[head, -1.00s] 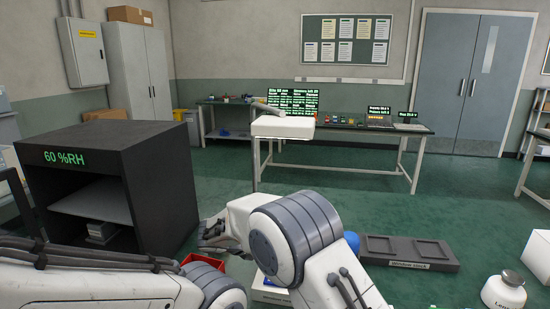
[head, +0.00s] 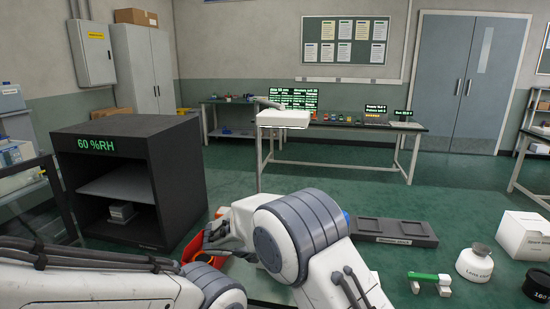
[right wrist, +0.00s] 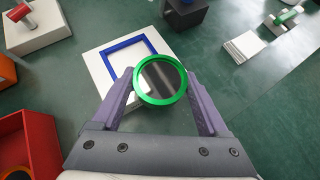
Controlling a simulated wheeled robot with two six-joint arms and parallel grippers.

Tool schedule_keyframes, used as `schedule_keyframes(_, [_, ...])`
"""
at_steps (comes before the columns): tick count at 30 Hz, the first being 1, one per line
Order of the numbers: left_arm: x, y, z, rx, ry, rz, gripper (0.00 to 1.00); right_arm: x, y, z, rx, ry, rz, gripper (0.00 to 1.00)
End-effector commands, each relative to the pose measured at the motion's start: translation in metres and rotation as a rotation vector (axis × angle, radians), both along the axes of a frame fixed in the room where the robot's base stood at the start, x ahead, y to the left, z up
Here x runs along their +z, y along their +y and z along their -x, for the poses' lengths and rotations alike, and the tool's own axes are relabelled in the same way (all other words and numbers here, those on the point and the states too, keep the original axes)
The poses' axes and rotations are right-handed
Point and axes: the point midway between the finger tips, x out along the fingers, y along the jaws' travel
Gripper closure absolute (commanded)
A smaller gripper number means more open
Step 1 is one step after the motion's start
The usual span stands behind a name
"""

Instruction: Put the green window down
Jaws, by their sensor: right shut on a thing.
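The green window (right wrist: 160,80) is a round green ring with clear glass in it. In the right wrist view my right gripper (right wrist: 160,84) has its two purple fingers shut on the ring's sides. A white panel (right wrist: 98,72) with a blue square frame (right wrist: 130,46) shows behind and to the left of the window. I cannot tell how high the window is above the surface. In the head view my right arm's links hide most of the area around that gripper, and I cannot make out the window. My left arm comes in at the lower left; its gripper does not show.
A black humidity chamber (head: 172,190) stands at the left, open in front. A dark tray (head: 393,240), a green-handled piece (head: 430,277), a white jar (head: 475,264) and a white box (head: 525,237) lie right. An orange-red bin (right wrist: 30,145) is near the gripper's left.

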Motion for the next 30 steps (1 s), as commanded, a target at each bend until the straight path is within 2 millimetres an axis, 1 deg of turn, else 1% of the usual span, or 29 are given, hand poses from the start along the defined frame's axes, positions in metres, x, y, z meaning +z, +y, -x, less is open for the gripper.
schedule_keyframes(1, [0.004,0.0,0.0,0.0,0.001,-0.001,0.1,0.001,-0.004,0.002,-0.005,0.003,0.002,0.88])
schedule_keyframes(10, [0.02,0.0,0.0,0.0,0.001,-0.001,0.1,-0.003,-0.028,0.013,-0.026,0.003,0.002,0.88])
schedule_keyframes(17, [0.041,0.0,0.0,0.0,0.001,-0.001,0.1,-0.005,-0.058,0.031,-0.047,0.005,0.004,0.88])
schedule_keyframes(20, [0.056,0.0,0.0,0.0,0.001,-0.001,0.1,-0.005,-0.079,0.046,-0.056,0.008,0.005,0.88])
schedule_keyframes(23, [0.076,0.0,0.0,0.0,0.001,-0.001,0.1,-0.005,-0.105,0.07,-0.063,0.012,0.008,0.88])
schedule_keyframes(24, [0.083,0.0,0.0,0.0,0.001,-0.001,0.1,-0.006,-0.116,0.081,-0.065,0.014,0.008,0.88])
schedule_keyframes(27, [0.1,0.0,0.0,0.0,0.001,-0.001,0.1,-0.006,-0.139,0.109,-0.071,0.014,0.008,0.88])
schedule_keyframes(30, [0.111,0.0,0.0,0.0,0.001,-0.001,0.1,-0.007,-0.157,0.134,-0.08,0.012,0.006,0.88])
